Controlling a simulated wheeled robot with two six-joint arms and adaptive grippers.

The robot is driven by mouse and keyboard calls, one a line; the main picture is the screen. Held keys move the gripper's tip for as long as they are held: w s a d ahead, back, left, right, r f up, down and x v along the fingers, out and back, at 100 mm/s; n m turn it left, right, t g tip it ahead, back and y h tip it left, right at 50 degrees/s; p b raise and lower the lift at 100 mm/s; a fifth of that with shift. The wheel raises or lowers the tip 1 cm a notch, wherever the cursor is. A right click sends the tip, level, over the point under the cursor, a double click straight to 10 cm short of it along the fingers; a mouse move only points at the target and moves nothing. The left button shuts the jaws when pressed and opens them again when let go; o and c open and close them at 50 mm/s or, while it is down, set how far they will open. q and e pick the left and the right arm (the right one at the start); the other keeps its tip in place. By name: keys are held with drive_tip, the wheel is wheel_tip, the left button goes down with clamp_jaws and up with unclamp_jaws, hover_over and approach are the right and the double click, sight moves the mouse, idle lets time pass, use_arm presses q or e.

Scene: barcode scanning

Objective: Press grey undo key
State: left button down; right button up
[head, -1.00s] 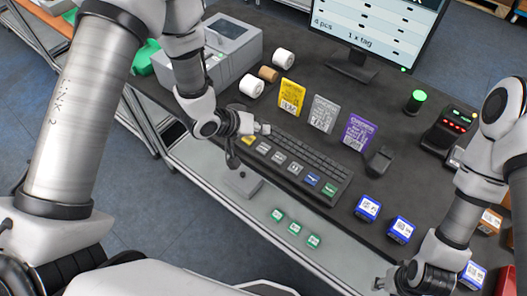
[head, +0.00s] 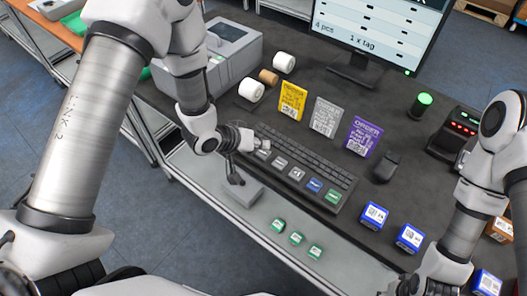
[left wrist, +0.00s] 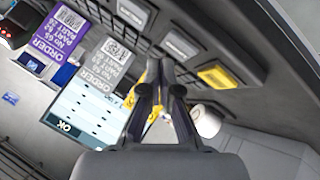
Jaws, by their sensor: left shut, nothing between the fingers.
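The dark keyboard (head: 306,152) has a front row of large coloured keys. Grey keys show in the head view (head: 280,161), followed by a blue key (head: 314,184) and a green key (head: 333,196). I cannot read which grey key is undo. My left gripper (head: 264,147) is shut and empty over the left end of this row, hiding keys there. In the left wrist view, its fingertips (left wrist: 160,70) are beside a grey key (left wrist: 181,45) and the yellow key (left wrist: 217,76); contact is unclear. My right gripper is at the bottom right edge, its fingers unclear (head: 392,291).
Yellow (head: 292,101), grey (head: 326,117) and purple (head: 363,137) order cards stand behind the keyboard. A black scanner-like device (head: 385,167) is to its right. Blue boxes (head: 374,215) and green boxes (head: 296,238) lie nearer the front. A monitor (head: 380,35) stands behind.

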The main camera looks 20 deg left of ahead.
sight(261, 153)
use_arm(q)
drive_tip(key=shift+f, duration=0.1)
idle(0.7)
drive_tip(key=shift+f, duration=0.35)
drive_tip(key=shift+f+b, duration=0.4)
idle(0.5)
drive_tip(key=shift+r+p, duration=0.8)
drive_tip(key=shift+r, duration=0.05)
wheel_tip(261, 153, up, 5)
drive_tip(key=p, duration=0.4)
drive_tip(key=shift+r+p, duration=0.1)
drive_tip(key=shift+p, duration=0.2)
